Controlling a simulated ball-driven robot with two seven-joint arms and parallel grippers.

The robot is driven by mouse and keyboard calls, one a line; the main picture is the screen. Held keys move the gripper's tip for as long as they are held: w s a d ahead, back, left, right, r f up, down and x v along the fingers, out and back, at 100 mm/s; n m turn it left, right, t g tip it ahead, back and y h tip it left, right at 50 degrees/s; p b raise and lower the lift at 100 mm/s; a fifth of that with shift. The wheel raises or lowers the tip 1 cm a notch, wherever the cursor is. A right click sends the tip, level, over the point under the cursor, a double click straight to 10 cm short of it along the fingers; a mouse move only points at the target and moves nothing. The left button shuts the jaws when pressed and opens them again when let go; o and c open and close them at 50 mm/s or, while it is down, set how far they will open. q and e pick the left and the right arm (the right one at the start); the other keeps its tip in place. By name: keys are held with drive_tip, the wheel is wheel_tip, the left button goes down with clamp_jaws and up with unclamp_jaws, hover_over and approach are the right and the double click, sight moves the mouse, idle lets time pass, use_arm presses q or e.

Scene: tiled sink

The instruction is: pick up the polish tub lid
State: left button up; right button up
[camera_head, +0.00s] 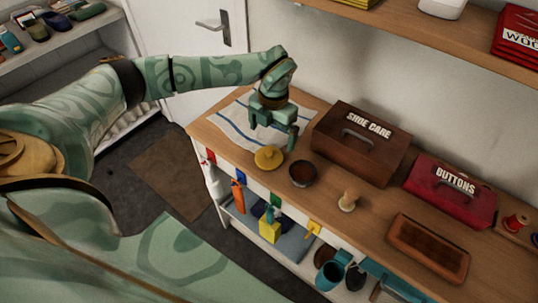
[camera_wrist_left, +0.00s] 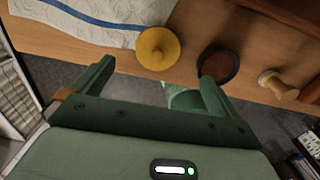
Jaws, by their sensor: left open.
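My right gripper is not in view.
A striped cloth (camera_head: 238,118) lies left of the lid. A brown shoe care box (camera_head: 340,148) stands behind the tub. A wooden-handled brush (camera_head: 348,201), a brown tray (camera_head: 428,248) and a red buttons box (camera_head: 452,190) are further right. A shelf (camera_head: 440,35) overhangs the counter.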

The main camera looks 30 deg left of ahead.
sight(269, 151)
use_arm(q)
wheel_tip(269, 151, down, 3)
drive_tip(key=shift+r, duration=0.1)
drive_tip(key=f, duration=0.4)
drive_tip(key=f+b, duration=0.1)
drive_tip(key=shift+s+a+f, duration=0.2)
drive_tip(key=shift+a+f, duration=0.1)
drive_tip(key=shift+f, duration=0.1)
drive_tip(key=c, duration=1.1)
